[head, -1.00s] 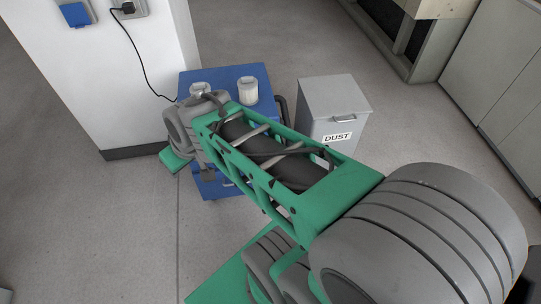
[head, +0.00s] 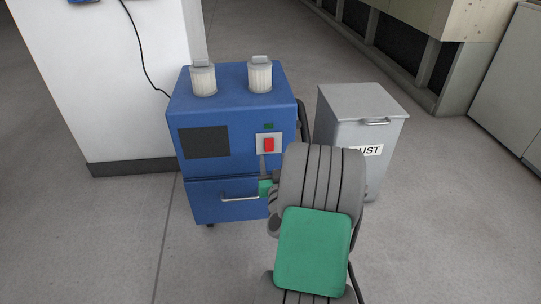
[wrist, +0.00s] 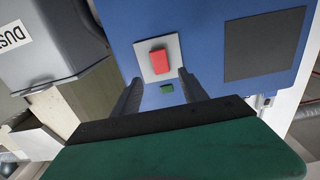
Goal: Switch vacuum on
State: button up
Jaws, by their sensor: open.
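The vacuum is a blue cabinet (head: 225,110) standing on the floor. A red rocker switch (head: 269,144) sits on a light grey plate on its front, with a small dark green indicator (head: 268,126) above it. The wrist view shows the red switch (wrist: 159,61) and the green indicator (wrist: 167,87) close ahead. My gripper (wrist: 158,77) is open and empty, its two fingers reaching toward either side of the switch plate. I cannot tell whether they touch the panel. In the head view my arm mostly hides the gripper, just below the switch.
A grey dust bin (head: 360,125) stands close to the right of the vacuum. A white pillar (head: 120,80) with a black cable is behind on the left. Two ribbed white caps (head: 203,79) stand on the vacuum's top. A drawer handle (head: 238,197) protrudes below. Floor at left is clear.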

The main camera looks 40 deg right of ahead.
aim_at(269, 144)
jog(key=p+x, duration=0.1)
jog(key=x, duration=0.5)
jog(key=shift+w+d+p, duration=0.15)
jog(key=shift+w+p, duration=0.15)
jog(key=shift+w, duration=0.05)
grip_shut()
